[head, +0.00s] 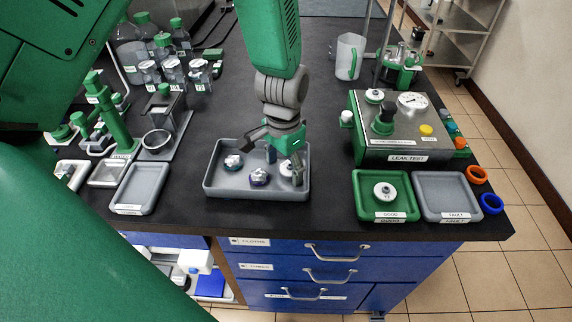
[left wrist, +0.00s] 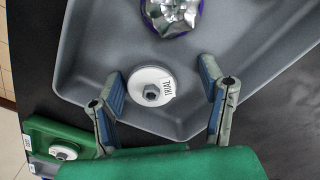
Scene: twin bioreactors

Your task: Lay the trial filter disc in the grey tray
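The trial filter disc (left wrist: 139,86) is a white round disc with a dark hub and a TRIAL label. It lies flat on the floor of a grey tray (left wrist: 85,62), near one end; the disc also shows at the right in the head view (head: 286,170). My left gripper (head: 284,160) is above that end of the tray. Its fingers are spread wide, one on each side of the disc in the left wrist view (left wrist: 160,78), with gaps between them and the disc. The gripper partly hides the disc in the head view. My right gripper is not in view.
Two foil-topped items (head: 233,161) share the tray. To the right are a green GOOD tray (head: 365,207) holding a white disc, a grey FAULT tray (head: 446,190) and a leak-test box (head: 395,145). Another grey tray (head: 133,188) and a green stand (head: 115,128) are at left.

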